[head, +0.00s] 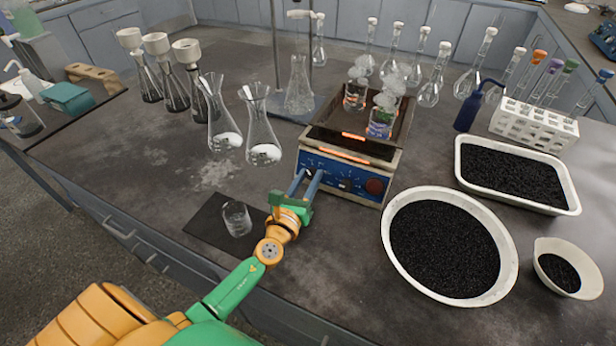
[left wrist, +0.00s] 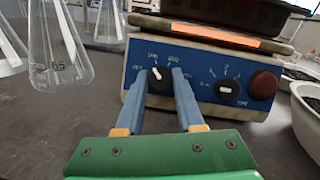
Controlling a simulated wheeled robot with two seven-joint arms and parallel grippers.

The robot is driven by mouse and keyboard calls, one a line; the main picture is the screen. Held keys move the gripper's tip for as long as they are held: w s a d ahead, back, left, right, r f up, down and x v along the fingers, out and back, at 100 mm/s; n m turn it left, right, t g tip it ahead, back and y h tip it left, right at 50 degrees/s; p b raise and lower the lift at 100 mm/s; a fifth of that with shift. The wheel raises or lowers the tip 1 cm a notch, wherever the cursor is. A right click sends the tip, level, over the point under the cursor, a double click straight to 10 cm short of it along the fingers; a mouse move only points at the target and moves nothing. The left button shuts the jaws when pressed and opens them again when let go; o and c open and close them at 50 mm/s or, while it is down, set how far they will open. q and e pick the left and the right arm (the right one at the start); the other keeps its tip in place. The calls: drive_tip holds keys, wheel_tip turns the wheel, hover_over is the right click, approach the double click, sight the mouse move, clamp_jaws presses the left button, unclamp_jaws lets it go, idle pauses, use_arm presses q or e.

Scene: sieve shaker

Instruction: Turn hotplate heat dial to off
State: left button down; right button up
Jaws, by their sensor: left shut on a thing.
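The hotplate (head: 368,172) stands on the bench with a blue front panel and glowing orange heating strips. In the left wrist view its panel (left wrist: 200,62) carries two black dials and a dark red round knob or light (left wrist: 263,85). My left gripper (head: 308,178) reaches the left part of the panel. In the left wrist view its blue fingers stand on either side of the left black dial (left wrist: 159,76) and are shut on it. The dial's white mark points up and a little left. The other black dial (left wrist: 228,91) is free. My right gripper is not in view.
Steaming beakers (head: 381,118) stand on the hotplate. Erlenmeyer flasks (head: 262,140) stand close to its left. A glass beaker (head: 236,218) on a dark mat is beside my left wrist. A bowl of black granules (head: 450,245) is at the right.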

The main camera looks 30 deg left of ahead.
use_arm(q)
drive_tip(key=n+y, duration=0.1)
drive_tip(key=n, duration=0.1)
drive_tip(key=n+g+y, duration=0.1)
drive_tip(key=n, duration=0.2)
drive_tip(key=n+y+p, duration=0.1)
drive_tip(key=n, duration=0.2)
drive_tip(key=shift+d+g, duration=0.15)
drive_tip(key=shift+g, duration=0.15)
drive_tip(key=shift+n, duration=0.3)
drive_tip(key=c, duration=0.5)
unclamp_jaws()
drive_tip(key=shift+w, duration=0.15)
drive_tip(key=shift+c, duration=0.2)
drive_tip(key=v, duration=0.7)
drive_tip(key=shift+d+r, duration=0.1)
